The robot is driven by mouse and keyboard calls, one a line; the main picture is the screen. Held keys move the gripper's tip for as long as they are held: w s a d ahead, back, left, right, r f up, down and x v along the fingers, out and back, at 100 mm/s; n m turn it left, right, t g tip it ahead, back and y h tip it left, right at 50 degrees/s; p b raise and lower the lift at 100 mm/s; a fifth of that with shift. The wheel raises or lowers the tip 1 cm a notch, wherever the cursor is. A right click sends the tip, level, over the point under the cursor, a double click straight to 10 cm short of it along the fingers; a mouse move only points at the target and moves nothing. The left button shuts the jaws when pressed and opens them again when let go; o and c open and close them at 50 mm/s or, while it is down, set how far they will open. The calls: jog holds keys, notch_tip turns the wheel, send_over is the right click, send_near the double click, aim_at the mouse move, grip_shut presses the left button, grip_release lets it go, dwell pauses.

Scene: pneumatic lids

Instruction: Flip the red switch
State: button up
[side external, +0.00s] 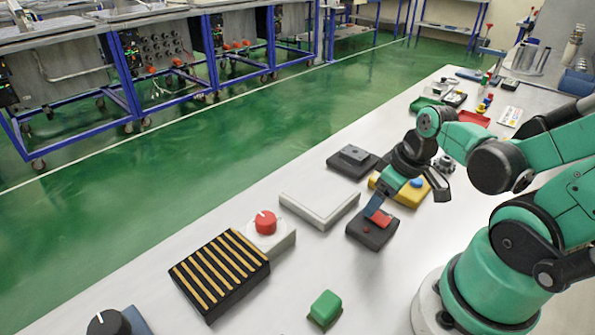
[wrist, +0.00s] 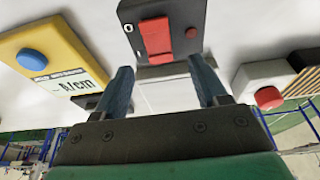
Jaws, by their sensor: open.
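The red switch (wrist: 157,38) is a rocker on a dark box (wrist: 131,13) with a small red dot beside it and a white "O" mark. In the side view the red switch (side external: 381,217) shows on top of its dark box (side external: 372,236), near the middle of the table. My gripper (side external: 374,206) is at the box, with its blue fingers close to the switch; whether they touch it I cannot tell. In the wrist view my gripper (wrist: 160,64) is open and empty, its two fingers apart, with the switch ahead between their lines.
A yellow box with a blue button (wrist: 32,60) stands close by. A white box with a red knob (side external: 265,222), a striped block (side external: 220,272), a pale flat panel (side external: 320,209) and a green block (side external: 325,307) lie around. Bare table is in front of the switch box.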

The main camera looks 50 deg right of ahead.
aim_at(382, 218)
jog(key=shift+v, duration=1.65)
